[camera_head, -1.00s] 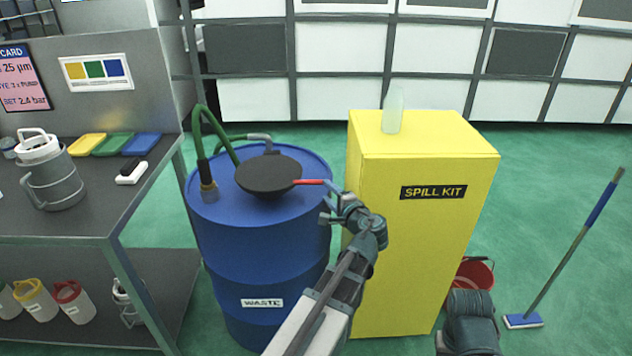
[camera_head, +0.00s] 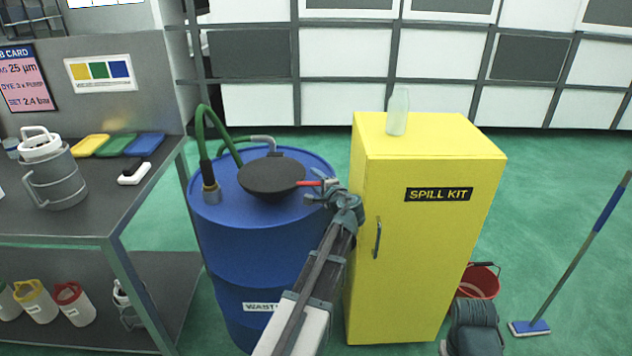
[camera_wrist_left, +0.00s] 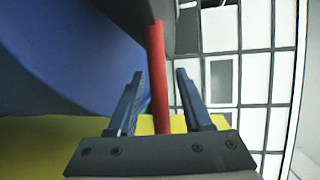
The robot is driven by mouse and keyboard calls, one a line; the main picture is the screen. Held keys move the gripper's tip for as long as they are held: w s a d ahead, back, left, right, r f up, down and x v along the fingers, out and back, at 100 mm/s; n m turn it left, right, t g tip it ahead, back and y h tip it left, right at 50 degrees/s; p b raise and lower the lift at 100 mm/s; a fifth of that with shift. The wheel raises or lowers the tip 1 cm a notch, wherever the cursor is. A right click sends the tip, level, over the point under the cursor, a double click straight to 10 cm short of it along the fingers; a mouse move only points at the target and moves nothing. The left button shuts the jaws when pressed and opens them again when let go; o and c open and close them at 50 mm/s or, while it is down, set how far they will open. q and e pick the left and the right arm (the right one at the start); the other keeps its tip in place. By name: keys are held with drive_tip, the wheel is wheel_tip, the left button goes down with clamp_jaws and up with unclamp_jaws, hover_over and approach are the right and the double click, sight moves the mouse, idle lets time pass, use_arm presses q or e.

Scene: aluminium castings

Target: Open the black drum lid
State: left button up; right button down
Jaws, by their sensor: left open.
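The black drum lid (camera_head: 271,176) lies on top of the blue waste drum (camera_head: 225,240), with a red handle (camera_head: 309,184) sticking out to the right. My left gripper (camera_head: 326,190) is open at the outer end of the red handle. In the left wrist view, the red handle (camera_wrist_left: 157,75) runs in between the two open fingers (camera_wrist_left: 160,95); they do not look closed on it. The underside of the lid (camera_wrist_left: 130,12) shows at the top of that view. The fingers of my right gripper cannot be made out; part of my right arm shows at the lower right.
A yellow spill kit cabinet (camera_head: 430,230) with a bottle (camera_head: 398,112) on top stands close to the right of the drum. A green hose (camera_head: 207,140) rises from the drum top. A bench (camera_head: 90,220) stands at left; a red bucket (camera_head: 480,281) and mop (camera_head: 570,260) are at right.

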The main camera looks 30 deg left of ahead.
use_arm(q)
drive_tip(key=shift+c, duration=0.3)
clamp_jaws()
idle(1.1)
